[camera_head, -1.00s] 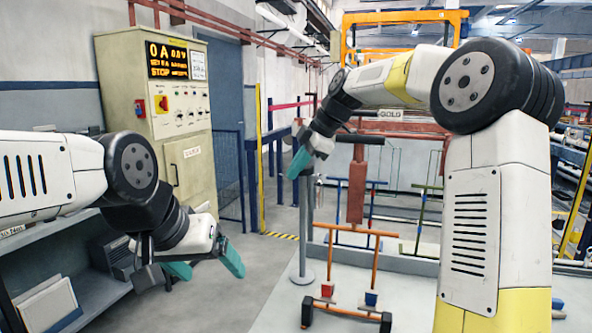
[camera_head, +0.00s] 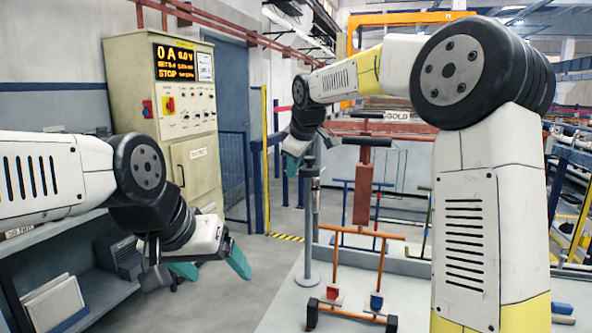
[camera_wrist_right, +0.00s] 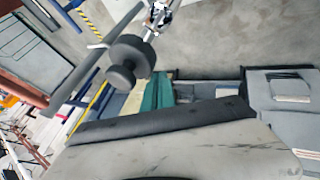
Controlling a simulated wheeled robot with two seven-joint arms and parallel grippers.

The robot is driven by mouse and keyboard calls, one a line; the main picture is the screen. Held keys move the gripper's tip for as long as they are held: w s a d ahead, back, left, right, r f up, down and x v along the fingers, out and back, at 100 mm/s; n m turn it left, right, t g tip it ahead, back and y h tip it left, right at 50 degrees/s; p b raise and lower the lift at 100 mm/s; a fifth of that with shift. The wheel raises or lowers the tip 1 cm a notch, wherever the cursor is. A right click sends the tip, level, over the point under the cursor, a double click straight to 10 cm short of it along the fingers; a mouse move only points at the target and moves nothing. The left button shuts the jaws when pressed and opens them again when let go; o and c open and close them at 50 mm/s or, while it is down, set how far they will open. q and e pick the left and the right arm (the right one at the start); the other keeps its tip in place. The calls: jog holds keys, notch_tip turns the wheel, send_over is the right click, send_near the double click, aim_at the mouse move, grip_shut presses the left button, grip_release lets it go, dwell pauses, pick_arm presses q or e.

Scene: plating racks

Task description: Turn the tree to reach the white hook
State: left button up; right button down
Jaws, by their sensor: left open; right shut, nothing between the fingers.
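The tree appears to be the red-brown post (camera_head: 363,190) with a black crossbar on top and an orange frame (camera_head: 378,258) below, right of centre in the head view. A red block (camera_head: 328,292) and a blue block (camera_head: 376,300) sit low on the frame. I cannot make out a white hook with certainty. My right gripper (camera_head: 296,155) is shut and empty, left of the post's top and apart from it. Its teal fingers (camera_wrist_right: 158,92) show in the right wrist view. My left gripper (camera_head: 212,268) is open and empty at the lower left.
A grey stanchion post (camera_head: 312,215) stands between my right gripper and the tree; its dark top (camera_wrist_right: 130,60) appears close in the right wrist view. A control cabinet (camera_head: 165,110) and a shelf (camera_head: 100,290) are at the left. Green and blue frames stand behind the tree.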

jog(key=shift+w+a+m+h, duration=0.1)
jog(key=shift+w+m+h, duration=1)
jog(key=shift+m, duration=0.6)
jog(key=shift+w, duration=0.25)
